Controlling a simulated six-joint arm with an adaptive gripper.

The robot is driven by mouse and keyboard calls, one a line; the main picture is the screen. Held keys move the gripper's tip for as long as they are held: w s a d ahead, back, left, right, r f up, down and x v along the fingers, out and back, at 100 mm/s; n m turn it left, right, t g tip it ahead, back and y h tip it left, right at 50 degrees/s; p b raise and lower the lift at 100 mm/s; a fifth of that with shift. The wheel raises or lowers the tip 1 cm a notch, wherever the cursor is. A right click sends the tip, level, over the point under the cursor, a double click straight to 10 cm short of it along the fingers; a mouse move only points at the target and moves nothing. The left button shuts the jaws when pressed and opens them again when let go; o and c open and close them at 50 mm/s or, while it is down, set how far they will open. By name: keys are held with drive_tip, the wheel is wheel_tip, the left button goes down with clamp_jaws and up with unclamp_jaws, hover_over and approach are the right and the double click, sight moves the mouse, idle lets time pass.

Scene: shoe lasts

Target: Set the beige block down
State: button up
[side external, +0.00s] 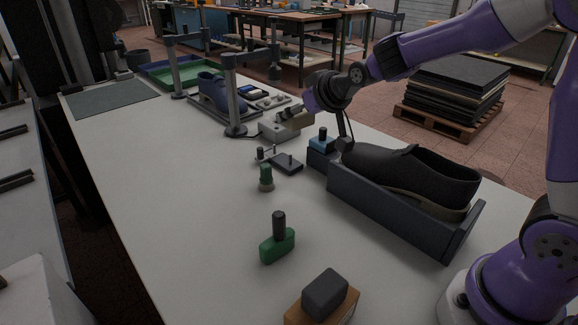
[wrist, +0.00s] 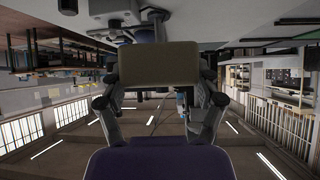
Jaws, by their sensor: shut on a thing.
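The beige block (wrist: 160,63) fills the upper middle of the wrist view. My gripper (wrist: 160,80) is shut on it, with one finger at each side. In the side external view my gripper (side external: 307,108) is at the far half of the table, and the beige block (side external: 298,121) shows at its tip, tilted. It is above or just beside a light grey box (side external: 276,132). I cannot tell whether the block touches that box.
A dark tray (side external: 385,208) with a black shoe (side external: 412,170) stands at the right. Two posts, a blue shoe last (side external: 212,90) and a green tray (side external: 172,73) are further back. Green-handled tools (side external: 278,245) and a dark-topped block (side external: 325,294) are nearer.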

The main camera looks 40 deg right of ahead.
drive_tip(key=s+d+m+h, duration=0.2)
drive_tip(key=d+m+h, duration=0.1)
drive_tip(key=d, duration=2.2)
drive_tip(key=shift+g, duration=0.3)
drive_tip(key=f, duration=1)
drive_tip(key=shift+s+d+f, duration=0.15)
drive_tip(key=shift+s+d, duration=0.05)
drive_tip(key=shift+d, duration=0.2)
drive_tip(key=shift+f, duration=2.4)
drive_tip(key=shift+f, duration=0.15)
drive_tip(key=o, duration=1.2)
